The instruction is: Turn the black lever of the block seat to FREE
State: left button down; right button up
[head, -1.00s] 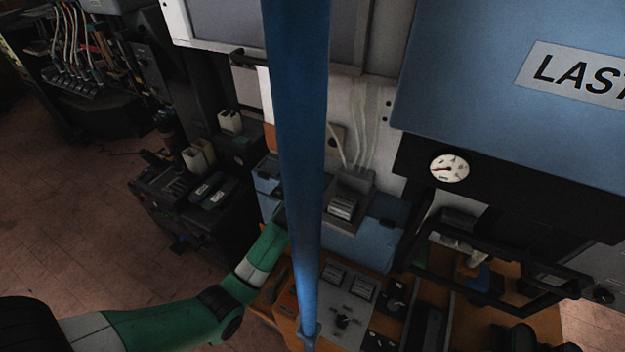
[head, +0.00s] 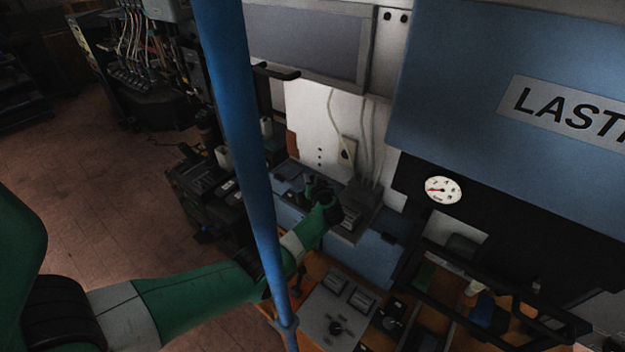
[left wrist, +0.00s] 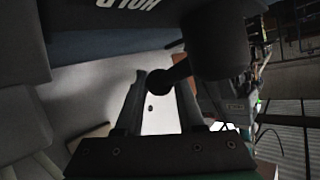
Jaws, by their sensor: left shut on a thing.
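The black lever (left wrist: 160,82) shows in the left wrist view as a short rod with a round end. It comes out of a thick black hub (left wrist: 218,45). My left gripper (left wrist: 161,77) is shut on the lever's round end, one finger on each side. Upside-down HOLD lettering (left wrist: 128,4) is at the top of that view; no FREE mark shows. In the head view my left gripper (head: 320,188) is at the blue bench block (head: 290,212) by the wall, where dark parts merge and the lever cannot be made out. My right gripper is out of view.
A blue post (head: 243,130) crosses the head view in front of my left arm. A grey-lidded unit (head: 352,212) with cables stands right of the gripper. A grey control panel (head: 335,315) lies nearer. A large blue press cover (head: 450,90) and gauge (head: 443,190) are at right.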

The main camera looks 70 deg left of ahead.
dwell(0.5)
pick_arm(q)
jog(key=c, duration=0.5)
grip_release()
jog(key=shift+s, duration=0.1)
jog(key=shift+f, duration=0.1)
